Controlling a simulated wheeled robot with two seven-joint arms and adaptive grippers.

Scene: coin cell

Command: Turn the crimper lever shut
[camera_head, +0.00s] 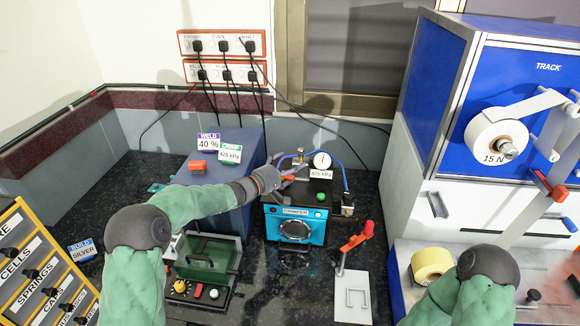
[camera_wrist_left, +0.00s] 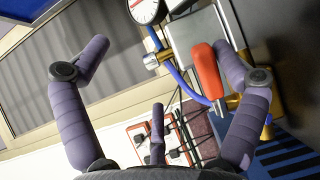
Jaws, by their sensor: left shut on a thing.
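The crimper (camera_head: 271,225) is a black box with a cyan front and a round window, on the dark bench. A dial gauge (camera_head: 322,160) and a brass valve stand on its top. My left gripper (camera_head: 281,176) reaches in from the left at the crimper's top left edge. The crimper lever has a red-orange handle (camera_wrist_left: 205,72) and lies against the right finger of my left gripper (camera_wrist_left: 160,90) in the left wrist view. That gripper is shut on the lever. In the head view the hand mostly hides the lever. My right gripper is out of view.
A blue box (camera_head: 245,150) with weld and crimp signs stands left of the crimper. A green-lidded tray (camera_head: 205,255) is in front of it. A red-handled stand (camera_head: 356,243) is right of the crimper. A large blue and white machine (camera_head: 530,75) fills the right.

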